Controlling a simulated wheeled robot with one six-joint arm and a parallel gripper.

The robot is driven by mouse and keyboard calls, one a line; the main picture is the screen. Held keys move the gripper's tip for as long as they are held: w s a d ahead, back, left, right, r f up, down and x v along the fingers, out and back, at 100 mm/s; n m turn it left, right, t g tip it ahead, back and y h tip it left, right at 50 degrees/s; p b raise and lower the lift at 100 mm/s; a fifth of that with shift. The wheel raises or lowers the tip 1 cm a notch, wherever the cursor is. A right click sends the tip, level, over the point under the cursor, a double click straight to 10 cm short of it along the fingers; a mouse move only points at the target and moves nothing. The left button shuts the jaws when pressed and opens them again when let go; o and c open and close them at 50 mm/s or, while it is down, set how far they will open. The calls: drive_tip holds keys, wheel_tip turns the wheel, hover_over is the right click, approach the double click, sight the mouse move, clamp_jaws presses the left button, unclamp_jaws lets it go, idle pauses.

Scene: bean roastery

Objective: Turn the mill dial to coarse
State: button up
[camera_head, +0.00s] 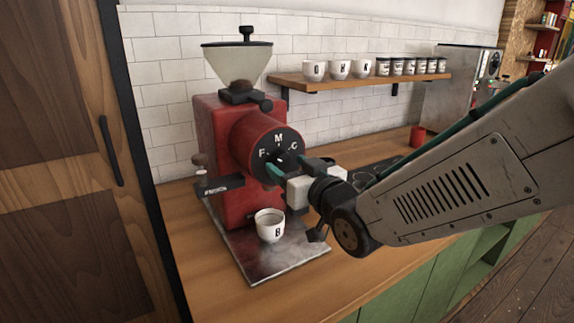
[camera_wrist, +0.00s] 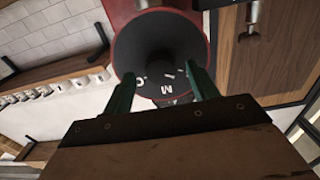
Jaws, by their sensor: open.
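The red mill (camera_head: 212,133) stands on the counter. Its round black dial (camera_head: 288,140) faces right and carries the white letters F, M and C, with M at the top and C at the right. The dial also shows upside down in the wrist view (camera_wrist: 178,48), with a dark knob at its middle. My gripper (camera_head: 291,167) is open in front of the dial. In the wrist view my gripper (camera_wrist: 161,74) has one green finger on each side of the knob; I cannot tell whether they touch it. The knob's pointer setting is unclear.
A white cup (camera_head: 270,232) stands on the metal tray (camera_head: 262,268) below the dial, close under my gripper. A wall shelf (camera_head: 310,85) holds cups and several jars. A red cup (camera_head: 417,137) and a steel machine (camera_head: 456,85) stand farther back on the counter.

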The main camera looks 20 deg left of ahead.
drive_tip(key=shift+w+a, duration=0.45)
drive_tip(key=shift+a, duration=0.1)
drive_tip(key=c, duration=1)
